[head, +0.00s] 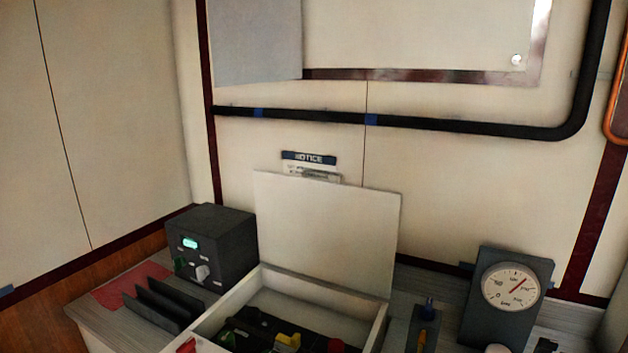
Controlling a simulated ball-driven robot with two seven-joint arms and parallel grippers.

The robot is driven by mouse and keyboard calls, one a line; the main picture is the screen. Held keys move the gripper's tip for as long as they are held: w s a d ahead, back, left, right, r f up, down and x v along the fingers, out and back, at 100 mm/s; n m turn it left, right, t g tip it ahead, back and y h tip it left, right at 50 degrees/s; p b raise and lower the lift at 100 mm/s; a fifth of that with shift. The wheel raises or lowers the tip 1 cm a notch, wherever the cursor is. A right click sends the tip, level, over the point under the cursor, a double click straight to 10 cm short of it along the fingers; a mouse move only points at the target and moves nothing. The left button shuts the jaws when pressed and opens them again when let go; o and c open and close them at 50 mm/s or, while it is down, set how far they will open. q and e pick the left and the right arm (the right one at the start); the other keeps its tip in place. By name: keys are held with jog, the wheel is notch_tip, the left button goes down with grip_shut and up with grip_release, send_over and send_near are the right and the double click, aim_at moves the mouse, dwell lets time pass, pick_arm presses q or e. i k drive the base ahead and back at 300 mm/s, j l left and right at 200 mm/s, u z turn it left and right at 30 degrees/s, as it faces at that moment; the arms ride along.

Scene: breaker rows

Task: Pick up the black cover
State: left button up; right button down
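No part is plainly marked as the black cover. A black piece with two upright thin plates (163,304) stands on the left of the counter, in front of a dark box; it may be a holder or the cover. Inside an open white box (225,310) lies a black panel (262,328) with yellow and red parts on it; its near part is cut off by the frame's lower edge. The box's white lid (328,232) stands raised at the back. Neither of my grippers is in view.
A dark box with a green display (212,244) stands at the back left beside a red mat (118,288). A round gauge on a dark stand (510,287) and a small blue-topped device (427,318) are at right. A black pipe (440,123) runs along the wall.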

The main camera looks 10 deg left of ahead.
aim_at(253, 313)
jog(key=j+z, duration=0.9)
